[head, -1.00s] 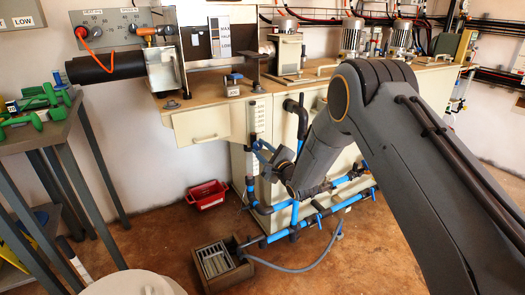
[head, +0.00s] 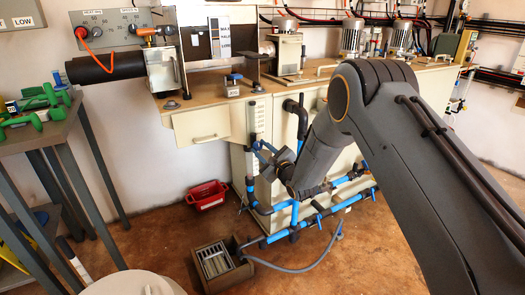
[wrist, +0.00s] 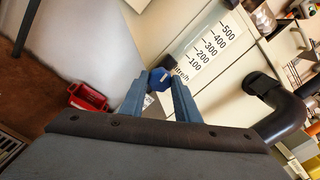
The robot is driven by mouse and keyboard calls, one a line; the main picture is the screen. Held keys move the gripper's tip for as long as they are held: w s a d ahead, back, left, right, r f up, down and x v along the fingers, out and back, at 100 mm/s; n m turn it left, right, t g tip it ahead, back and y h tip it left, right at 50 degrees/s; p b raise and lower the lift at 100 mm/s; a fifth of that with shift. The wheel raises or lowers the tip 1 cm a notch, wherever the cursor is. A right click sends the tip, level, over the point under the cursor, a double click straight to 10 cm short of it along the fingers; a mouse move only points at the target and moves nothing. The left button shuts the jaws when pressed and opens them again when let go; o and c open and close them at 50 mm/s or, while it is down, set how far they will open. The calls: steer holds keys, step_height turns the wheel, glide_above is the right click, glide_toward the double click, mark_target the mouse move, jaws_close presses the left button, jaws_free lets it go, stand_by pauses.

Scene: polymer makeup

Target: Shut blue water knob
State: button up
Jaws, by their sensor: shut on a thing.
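The blue water knob (wrist: 158,78) is a small faceted blue piece with a pale mark, in the middle of the wrist view. My gripper (wrist: 157,84) has its two blue fingers on either side of the knob, shut on it. In the head view my gripper (head: 264,156) is at the front of the cream cabinet, beside the white scale. I cannot make out the knob apart from the blue fingers there.
A white scale (wrist: 208,50) with black numbers stands by the knob. A thick black pipe (wrist: 283,105) is to the right. Blue and black pipes (head: 317,215) run low along the cabinet. A red bin (head: 207,195) and a floor drain box (head: 238,274) stand on the brown floor.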

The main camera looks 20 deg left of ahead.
steer(key=shift+w+r, duration=0.2)
steer(key=shift+r, duration=0.1)
steer(key=o, duration=1)
steer(key=shift+d, duration=0.1)
steer(key=shift+o, duration=0.2)
steer(key=shift+s+f, duration=0.1)
steer(key=shift+f, duration=0.05)
steer(key=v, duration=0.7)
steer(key=shift+s+d+p, duration=0.2)
steer(key=shift+s+p, duration=0.05)
steer(key=shift+p, duration=0.2)
